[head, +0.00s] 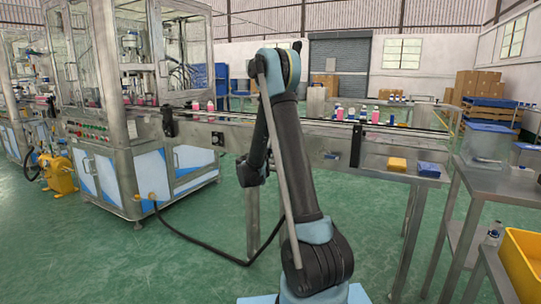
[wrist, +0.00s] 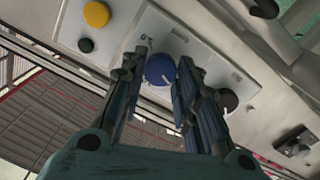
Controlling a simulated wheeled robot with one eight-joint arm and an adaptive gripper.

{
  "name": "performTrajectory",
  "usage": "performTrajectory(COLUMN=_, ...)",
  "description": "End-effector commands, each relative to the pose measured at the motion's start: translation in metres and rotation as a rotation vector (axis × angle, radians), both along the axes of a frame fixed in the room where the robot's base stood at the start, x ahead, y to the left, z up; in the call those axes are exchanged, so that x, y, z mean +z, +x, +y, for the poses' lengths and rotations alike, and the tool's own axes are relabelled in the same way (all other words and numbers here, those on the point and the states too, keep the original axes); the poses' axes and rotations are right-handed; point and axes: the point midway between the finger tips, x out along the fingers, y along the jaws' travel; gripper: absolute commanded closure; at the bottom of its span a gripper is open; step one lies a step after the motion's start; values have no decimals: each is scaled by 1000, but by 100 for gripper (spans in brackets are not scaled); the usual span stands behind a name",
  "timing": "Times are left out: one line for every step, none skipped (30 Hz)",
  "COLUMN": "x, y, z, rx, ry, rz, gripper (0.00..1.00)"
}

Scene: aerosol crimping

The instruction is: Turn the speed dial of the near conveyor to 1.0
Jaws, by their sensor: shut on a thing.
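The speed dial, a round blue knob (wrist: 160,68), sits on a pale control panel (wrist: 206,62) in the wrist view. My gripper (wrist: 161,78) is shut on it, one dark finger on each side of the knob. Small dark marks are printed on the panel above the knob, too small to read surely, so I cannot tell the dial's setting. In the head view the near conveyor (head: 315,130) runs across the middle with several small bottles on it. There my arm hides the gripper and the dial.
A yellow button (wrist: 96,14) and a black knob (wrist: 86,45) are on the panel's left in the wrist view. The crimping machine (head: 160,60) stands left of my arm in the head view. A metal table (head: 500,178) and yellow crate (head: 522,262) are at right.

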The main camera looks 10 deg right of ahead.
Motion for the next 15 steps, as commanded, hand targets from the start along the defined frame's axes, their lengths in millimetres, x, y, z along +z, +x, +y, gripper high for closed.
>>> performTrajectory(x=0, y=2, z=3, rx=8, ry=-32, rz=23, gripper=95)
performTrajectory(x=0, y=2, z=4, rx=8, ry=-54, rz=39, gripper=95)
performTrajectory(x=0, y=2, z=4, rx=8, ry=-84, rz=60, gripper=95)
performTrajectory(x=0, y=2, z=4, rx=8, ry=-107, rz=77, gripper=95)
performTrajectory(x=0, y=3, z=4, rx=8, ry=-130, rz=94, gripper=95)
performTrajectory(x=0, y=3, z=4, rx=8, ry=-162, rz=116, gripper=95)
performTrajectory(x=0, y=3, z=4, rx=8, ry=-185, rz=133, gripper=95)
performTrajectory(x=0, y=3, z=4, rx=9, ry=-208, rz=150, gripper=95)
performTrajectory(x=0, y=3, z=4, rx=9, ry=-238, rz=172, gripper=95)
performTrajectory(x=0, y=3, z=4, rx=9, ry=-262, rz=189, gripper=95)
performTrajectory(x=0, y=3, z=4, rx=9, ry=-285, rz=206, gripper=95)
performTrajectory(x=-1, y=3, z=4, rx=10, ry=-316, rz=227, gripper=95)
performTrajectory(x=-1, y=3, z=4, rx=10, ry=-338, rz=244, gripper=95)
performTrajectory(x=-1, y=3, z=4, rx=10, ry=-360, rz=260, gripper=95)
performTrajectory(x=-1, y=3, z=4, rx=10, ry=-389, rz=281, gripper=95)
